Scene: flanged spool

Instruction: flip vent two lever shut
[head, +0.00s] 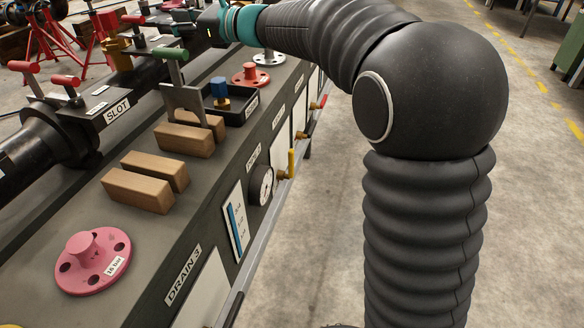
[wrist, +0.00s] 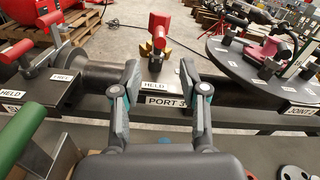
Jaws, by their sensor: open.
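No label reading vent two is legible in either view, so I cannot tell which lever is that one. In the wrist view my gripper (wrist: 158,72) is open and empty, its two fingers apart on either side of the HELD and PORT 3 labels. A red-handled lever (wrist: 158,28) on a brass body stands upright beyond the fingertips, between them in the picture and apart from them. In the head view small valves line the bench's front side: a yellow lever (head: 291,162) points up, and a red lever (head: 320,102) lies farther back. My fingertips are mostly hidden there.
Wooden blocks (head: 138,190), a black tray (head: 236,108) and a pink flange (head: 92,262) sit on the bench.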

